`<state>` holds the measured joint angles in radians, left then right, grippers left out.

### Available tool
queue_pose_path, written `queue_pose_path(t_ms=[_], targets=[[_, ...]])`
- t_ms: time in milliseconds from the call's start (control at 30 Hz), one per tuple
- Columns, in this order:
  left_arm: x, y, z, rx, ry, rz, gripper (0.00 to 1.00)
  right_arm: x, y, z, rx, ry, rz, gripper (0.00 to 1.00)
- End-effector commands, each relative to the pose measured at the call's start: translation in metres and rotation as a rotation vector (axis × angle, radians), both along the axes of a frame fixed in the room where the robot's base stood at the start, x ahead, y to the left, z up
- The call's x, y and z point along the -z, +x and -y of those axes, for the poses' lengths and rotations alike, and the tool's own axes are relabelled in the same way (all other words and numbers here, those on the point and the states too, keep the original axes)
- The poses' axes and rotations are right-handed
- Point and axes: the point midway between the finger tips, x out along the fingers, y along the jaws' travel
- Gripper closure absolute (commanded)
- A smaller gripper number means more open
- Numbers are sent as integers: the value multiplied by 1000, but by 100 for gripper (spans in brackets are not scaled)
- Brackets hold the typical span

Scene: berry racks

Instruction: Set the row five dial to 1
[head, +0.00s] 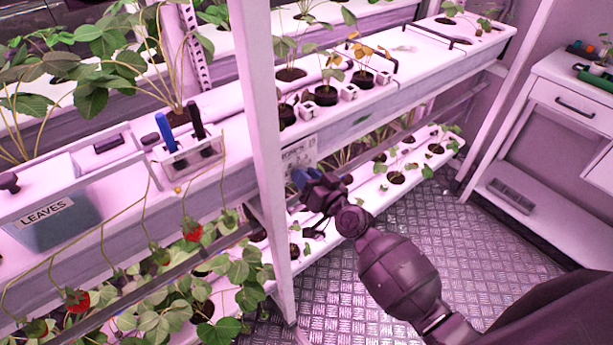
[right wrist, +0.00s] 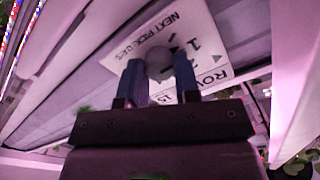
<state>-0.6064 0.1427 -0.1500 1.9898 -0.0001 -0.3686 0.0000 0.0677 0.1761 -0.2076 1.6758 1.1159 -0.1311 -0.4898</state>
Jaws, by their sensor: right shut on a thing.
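The row five dial (right wrist: 159,62) is a round grey knob on a white placard (right wrist: 196,25) in the right wrist view. The placard reads ROW and NEXT PICK and has a 1 beside the knob; the view is turned, and other numbers are partly hidden by the fingers. In the head view the placard (head: 299,151) hangs on the front of the rack, next to the white post. My right gripper (head: 308,179) is at its lower part, with blue fingers. In the right wrist view the right gripper (right wrist: 160,78) is shut on the knob. The dial's pointer direction cannot be told. My left gripper is out of view.
A white rack post (head: 258,120) stands just left of my right gripper. Planted troughs (head: 350,118) run above and below it. A LEAVES bin (head: 70,215) and a holder with tools (head: 190,160) are at left. Metal floor (head: 480,250) is open at right, before a white cabinet (head: 560,100).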

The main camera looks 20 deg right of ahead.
Motion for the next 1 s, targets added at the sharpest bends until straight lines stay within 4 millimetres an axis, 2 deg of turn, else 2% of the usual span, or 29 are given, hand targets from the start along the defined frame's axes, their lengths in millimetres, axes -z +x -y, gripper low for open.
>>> queue_pose_path(t_ms=[400, 967, 1000], targets=[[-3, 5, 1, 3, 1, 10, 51, 0, 0, 0, -1, 201, -74, 94], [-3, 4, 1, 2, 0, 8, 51, 0, 0, 0, -1, 236, -87, 94], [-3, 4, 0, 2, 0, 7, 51, 0, 0, 0, -1, 236, -87, 69]])
